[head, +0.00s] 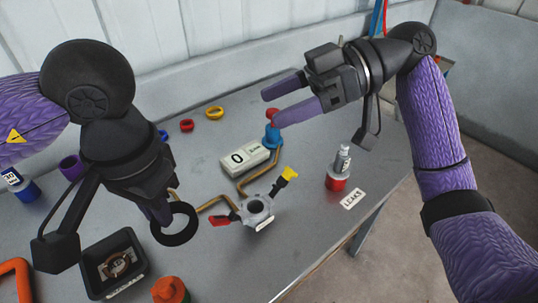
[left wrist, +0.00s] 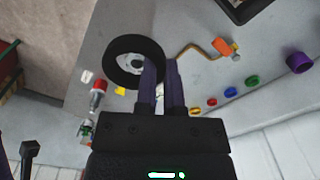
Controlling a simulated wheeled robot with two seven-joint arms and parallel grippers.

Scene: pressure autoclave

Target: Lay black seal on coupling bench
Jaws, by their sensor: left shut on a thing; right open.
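The black seal (head: 194,222) is a black ring. My left gripper (head: 160,212) is shut on its edge and holds it above the bench (head: 320,140), left of the grey metal coupling (head: 257,208) with a red and a yellow lever. In the left wrist view the seal (left wrist: 118,50) hangs at the tips of my left gripper (left wrist: 159,65), with part of the coupling showing through its hole. My right gripper (head: 270,106) is open and empty over the back of the bench, near a blue fitting with a red top (head: 272,132).
A black tray (head: 135,284) and an orange-red cap (head: 170,290) are at the front left. A counter box (head: 244,158) stands behind the coupling. Red (head: 187,125) and yellow (head: 215,112) rings lie farther back. A red-and-silver fitting (head: 338,172) and LEAKS label (head: 353,199) are right.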

